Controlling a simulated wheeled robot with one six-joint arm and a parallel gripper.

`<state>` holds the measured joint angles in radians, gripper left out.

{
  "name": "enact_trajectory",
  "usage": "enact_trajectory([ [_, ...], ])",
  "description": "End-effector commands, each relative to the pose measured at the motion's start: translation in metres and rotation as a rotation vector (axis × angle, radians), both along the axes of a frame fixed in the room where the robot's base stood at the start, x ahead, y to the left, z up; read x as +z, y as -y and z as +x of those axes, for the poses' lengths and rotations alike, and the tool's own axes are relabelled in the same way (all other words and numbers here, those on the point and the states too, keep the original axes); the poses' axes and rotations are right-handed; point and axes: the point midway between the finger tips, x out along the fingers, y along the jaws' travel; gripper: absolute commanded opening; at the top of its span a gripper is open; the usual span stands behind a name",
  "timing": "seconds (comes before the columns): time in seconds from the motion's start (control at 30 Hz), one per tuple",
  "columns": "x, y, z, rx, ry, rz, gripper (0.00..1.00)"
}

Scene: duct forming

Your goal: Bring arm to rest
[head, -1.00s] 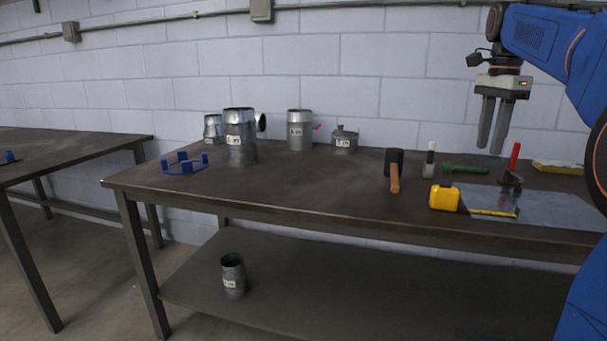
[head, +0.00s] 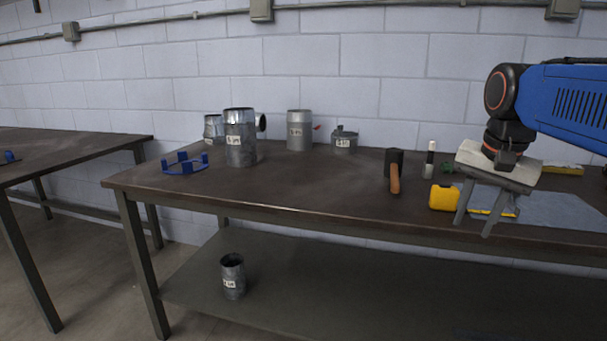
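My gripper (head: 474,229) is at the right of the head view, in front of the right part of the workbench (head: 290,190). Its two grey fingers point down and stand apart with nothing between them but the view of the bench behind. My blue arm reaches in from the right edge. The gripper partly hides a yellow tape measure (head: 442,197) and a metal sheet (head: 565,208). I cannot tell its exact height above the bench.
A duct piece (head: 232,276) stands on the lower shelf (head: 340,290). The bench's middle is clear.

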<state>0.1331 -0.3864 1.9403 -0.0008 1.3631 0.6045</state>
Motion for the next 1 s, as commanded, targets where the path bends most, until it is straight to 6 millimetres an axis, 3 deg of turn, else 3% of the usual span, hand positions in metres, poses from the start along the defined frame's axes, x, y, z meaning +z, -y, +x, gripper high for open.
enact_trajectory([
  [0.03, -0.013, -0.006, -0.015, 0.053, 0.012, -0.011, 0.34],
  [0.4, -0.123, -0.038, -0.101, 0.473, 0.112, -0.124, 0.34],
  [0.6, -0.173, -0.047, -0.133, 0.641, 0.154, -0.179, 0.34],
  [0.8, -0.193, -0.049, -0.145, 0.708, 0.172, -0.203, 0.34],
  [1.0, -0.194, -0.050, -0.146, 0.713, 0.172, -0.205, 0.34],
])
